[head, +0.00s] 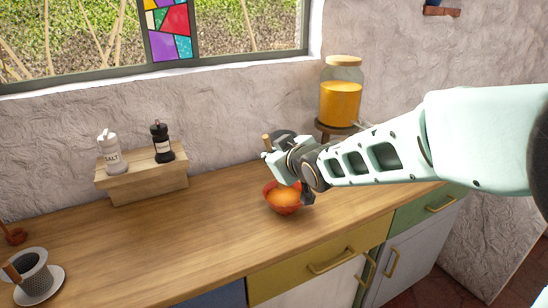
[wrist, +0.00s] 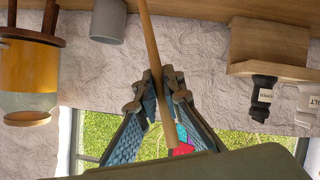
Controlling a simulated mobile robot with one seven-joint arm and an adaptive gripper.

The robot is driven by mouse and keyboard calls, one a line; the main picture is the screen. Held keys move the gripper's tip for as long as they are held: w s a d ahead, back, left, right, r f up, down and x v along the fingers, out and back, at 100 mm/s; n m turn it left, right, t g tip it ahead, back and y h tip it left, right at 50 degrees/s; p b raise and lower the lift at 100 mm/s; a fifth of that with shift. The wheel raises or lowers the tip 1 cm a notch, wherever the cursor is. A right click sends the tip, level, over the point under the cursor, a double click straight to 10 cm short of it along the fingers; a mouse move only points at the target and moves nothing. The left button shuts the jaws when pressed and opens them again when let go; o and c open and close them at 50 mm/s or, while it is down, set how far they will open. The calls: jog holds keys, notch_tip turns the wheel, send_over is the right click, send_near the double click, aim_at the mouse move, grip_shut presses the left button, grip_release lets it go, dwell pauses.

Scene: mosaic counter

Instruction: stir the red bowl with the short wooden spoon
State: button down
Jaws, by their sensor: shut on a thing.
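The red bowl (head: 270,192) stands on the wooden counter below my gripper and holds something orange. My gripper (head: 281,168) is just above and behind the bowl, partly hidden by its own wrist. In the wrist view, which is upside down, my gripper (wrist: 164,78) is shut on the wooden spoon (wrist: 149,38), with its handle between the fingers. A short tan end of the spoon (head: 266,139) sticks up beside my gripper in the head view. The spoon's lower end is hidden; I cannot tell whether it touches the bowl's contents. The bowl is not in the wrist view.
A grey container (wrist: 108,22) stands close behind my gripper. A jar of orange liquid (head: 341,104) sits on a stand at the back right. Salt (head: 112,156) and pepper (head: 162,143) stand on a wooden riser (head: 150,187). A patterned cup (head: 38,272) is front left. The counter's middle is clear.

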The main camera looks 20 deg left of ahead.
jog(key=shift+s+r, duration=0.3)
jog(key=shift+r, duration=0.4)
notch_tip(320, 180, up, 4)
jog(key=p, duration=0.4)
jog(key=shift+f, duration=0.1)
